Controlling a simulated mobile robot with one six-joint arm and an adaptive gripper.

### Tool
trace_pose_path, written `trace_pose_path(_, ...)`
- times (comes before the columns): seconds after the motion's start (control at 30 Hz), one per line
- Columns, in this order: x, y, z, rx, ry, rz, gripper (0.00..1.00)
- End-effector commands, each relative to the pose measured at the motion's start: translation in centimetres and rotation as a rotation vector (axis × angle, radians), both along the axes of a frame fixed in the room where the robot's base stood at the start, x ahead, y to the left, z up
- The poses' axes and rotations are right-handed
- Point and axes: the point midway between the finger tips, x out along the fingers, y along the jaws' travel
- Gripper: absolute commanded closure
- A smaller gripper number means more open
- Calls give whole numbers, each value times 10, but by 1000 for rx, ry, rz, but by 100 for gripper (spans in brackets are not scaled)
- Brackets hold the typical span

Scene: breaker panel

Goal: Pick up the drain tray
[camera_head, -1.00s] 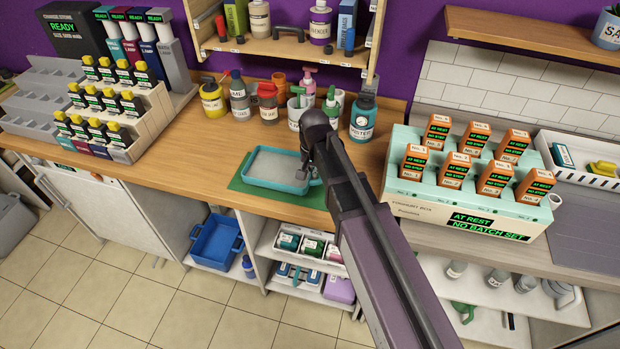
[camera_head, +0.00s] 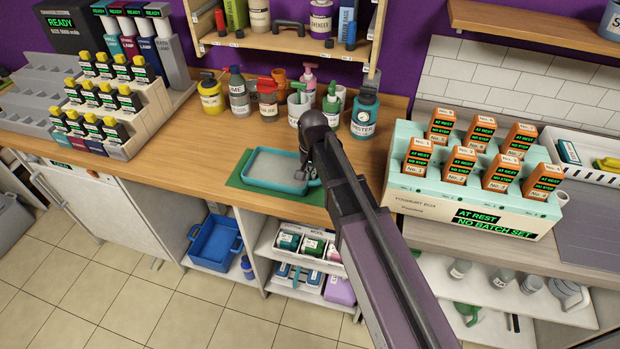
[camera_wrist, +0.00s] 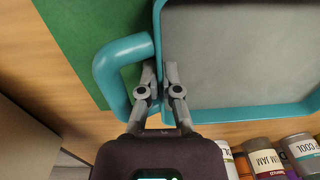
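The drain tray (camera_head: 272,184) is a shallow teal tray with a grey inner surface. It is at the front of the wooden counter, over a green mat (camera_head: 236,181); I cannot tell whether it rests on it or is slightly raised. My gripper (camera_head: 303,177) is at its right end. In the wrist view, my gripper (camera_wrist: 160,78) has one finger in the gap of the teal side handle (camera_wrist: 106,72) and the other inside the tray. The fingers look closed on the tray wall between them. The tray's far end is out of that view.
Bottles and jars (camera_head: 268,100) stand behind the tray under a wall shelf (camera_head: 285,47). A mint box with orange cartons (camera_head: 475,205) is to the right. A stepped bottle rack (camera_head: 125,115) is to the left. Counter between rack and mat is clear.

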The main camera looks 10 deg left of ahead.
Motion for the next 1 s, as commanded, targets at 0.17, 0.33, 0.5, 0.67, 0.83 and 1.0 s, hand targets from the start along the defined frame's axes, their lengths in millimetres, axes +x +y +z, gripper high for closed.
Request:
trace_pose_path(0.17, 0, 0, -2, 1, 0, 0, 100)
trace_pose_path(0.33, 0, 0, -1, 1, 0, -1, 100)
trace_pose_path(0.5, 0, 0, -5, 1, 0, -1, 100)
trace_pose_path(0.67, 0, -1, -4, 0, 0, -1, 57)
trace_pose_path(0.83, 0, -1, -4, 0, 0, -1, 57)
trace_pose_path(1.0, 0, -1, -4, 0, 0, -1, 57)
